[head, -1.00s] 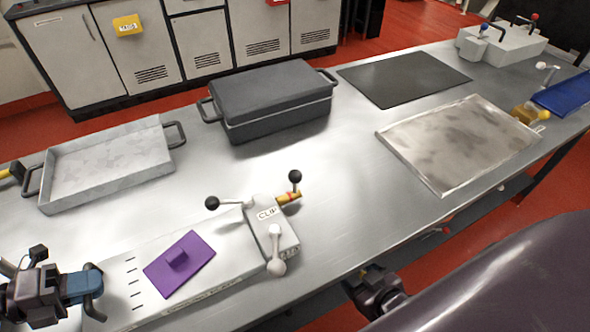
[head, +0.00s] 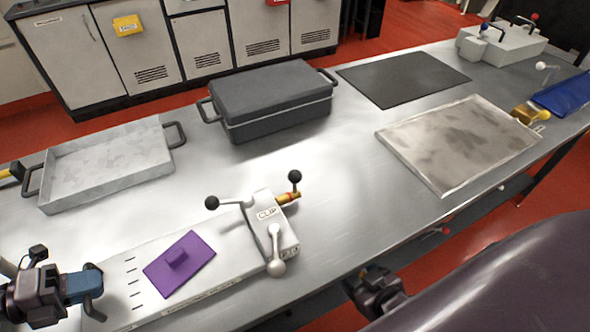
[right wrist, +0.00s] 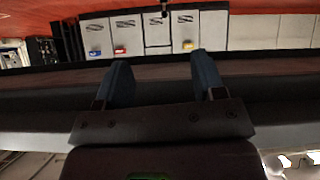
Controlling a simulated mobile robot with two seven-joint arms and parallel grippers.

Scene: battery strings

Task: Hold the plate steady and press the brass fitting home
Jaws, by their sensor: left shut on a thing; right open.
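A long grey plate (head: 120,272) with a row of dark slots lies at the front left of the bench. A purple plate (head: 192,274) with a raised grip lies flat on it. At its right end stands a grey block marked CLIP (head: 283,232) with ball-ended levers. A brass fitting (head: 289,197) with a red band sticks out at the block's back right. My left gripper (head: 90,287) is shut on a dark curved handle (head: 97,308) at the long plate's left end. My right gripper (head: 372,278) is beyond the bench's front edge; its fingers are apart and empty in the right wrist view (right wrist: 162,82).
A dark lidded box (head: 270,100), a grey open tray (head: 105,168), a dark mat (head: 403,77) and a stained metal tray (head: 460,142) stand on the bench. A second lever block (head: 500,43) is at the far right. Bare bench lies right of the CLIP block.

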